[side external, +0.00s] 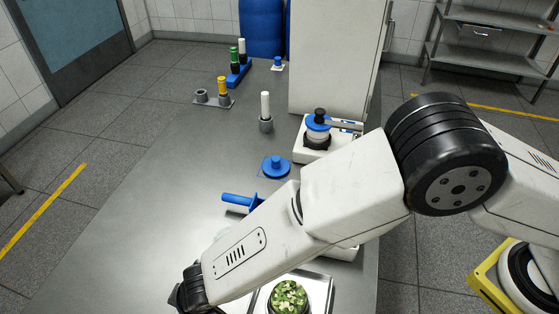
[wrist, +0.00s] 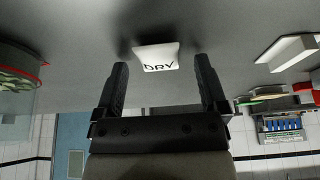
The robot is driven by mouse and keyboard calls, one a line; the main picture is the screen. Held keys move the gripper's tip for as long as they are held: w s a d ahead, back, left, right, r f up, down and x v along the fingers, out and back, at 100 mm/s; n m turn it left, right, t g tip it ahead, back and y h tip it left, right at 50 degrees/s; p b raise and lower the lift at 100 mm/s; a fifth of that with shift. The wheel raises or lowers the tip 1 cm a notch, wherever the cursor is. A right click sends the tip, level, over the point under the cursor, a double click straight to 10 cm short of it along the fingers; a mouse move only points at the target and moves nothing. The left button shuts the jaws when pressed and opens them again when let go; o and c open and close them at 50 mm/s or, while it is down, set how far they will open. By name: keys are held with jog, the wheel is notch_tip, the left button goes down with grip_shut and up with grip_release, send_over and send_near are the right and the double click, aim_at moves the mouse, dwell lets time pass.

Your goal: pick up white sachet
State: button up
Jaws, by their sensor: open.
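The white sachet (wrist: 157,55) lies on the grey metal table in the wrist view, with dark "DRY" lettering on it. My gripper (wrist: 162,70) is open, its two black fingers apart, with the sachet between and just beyond the fingertips. I see no contact between the fingers and the sachet. In the side external view the sachet is not visible, and my arm reaches to the lower left with the gripper's fingers out of sight.
A bowl of green pieces (side external: 288,296) stands at the table's front edge. A blue-handled tool (side external: 240,201), a blue knob piece (side external: 275,167) and a white-and-blue device (side external: 317,135) stand farther back. The left part of the table (side external: 140,220) is clear.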

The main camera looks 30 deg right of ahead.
grip_shut()
dwell(0.3)
jog(key=shift+r, duration=0.15)
jog(key=shift+r, duration=0.8)
jog(key=s+d+r, duration=0.9)
jog(key=d+r, duration=0.1)
jog(key=r, duration=0.1)
jog(key=shift+d, duration=0.3)
jog(key=shift+s+r, duration=0.1)
